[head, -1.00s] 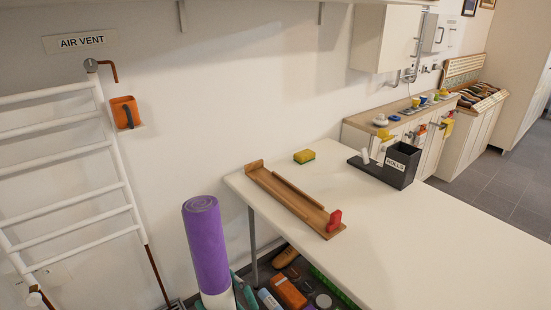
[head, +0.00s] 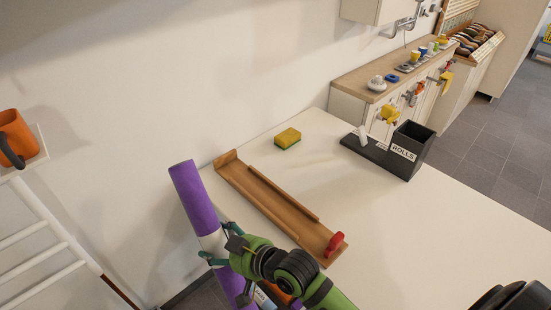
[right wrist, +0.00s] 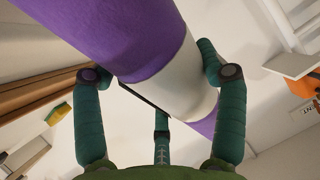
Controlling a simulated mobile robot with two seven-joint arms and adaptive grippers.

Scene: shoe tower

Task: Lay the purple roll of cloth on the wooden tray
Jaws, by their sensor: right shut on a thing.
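The purple roll of cloth (head: 193,197) has a white band around its middle. In the head view it stands tilted, its top leaning left, beside the left end of the wooden tray. My right gripper (head: 214,249) is shut on the roll at the white band, and its arm hides part of the lower roll. In the right wrist view the roll (right wrist: 120,35) crosses between the green fingers (right wrist: 160,85). The long wooden tray (head: 245,190) lies empty on the white table, with a red piece (head: 334,244) at its near end. My left gripper is not in view.
A yellow-green sponge (head: 287,138) lies on the table behind the tray. A black holder labelled ROLLS (head: 405,152) stands to the right. The white table (head: 390,225) is clear right of the tray.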

